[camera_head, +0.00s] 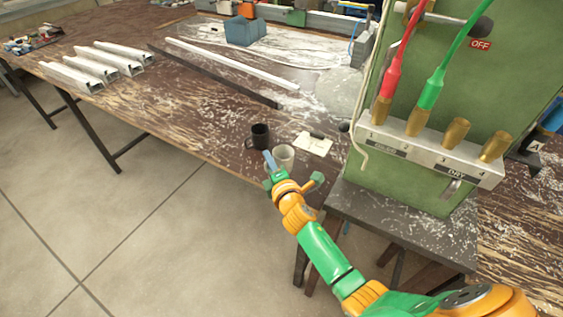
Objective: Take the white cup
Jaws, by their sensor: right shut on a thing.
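The white cup (284,155) stands near the front edge of the brown wooden bench (215,135). My right gripper (277,160) is at the cup, with one blue-grey finger on the cup's left side. It is shut on the white cup; the far side of the grip is partly hidden. The cup looks upright, and whether it touches the bench cannot be told. My left gripper is not in view.
A black mug (260,136) stands close behind and left of the cup. A white card (313,144) lies to the right. A green machine (425,130) stands right of my arm. Metal profiles (232,63) lie farther back. Bench to the left is mostly clear.

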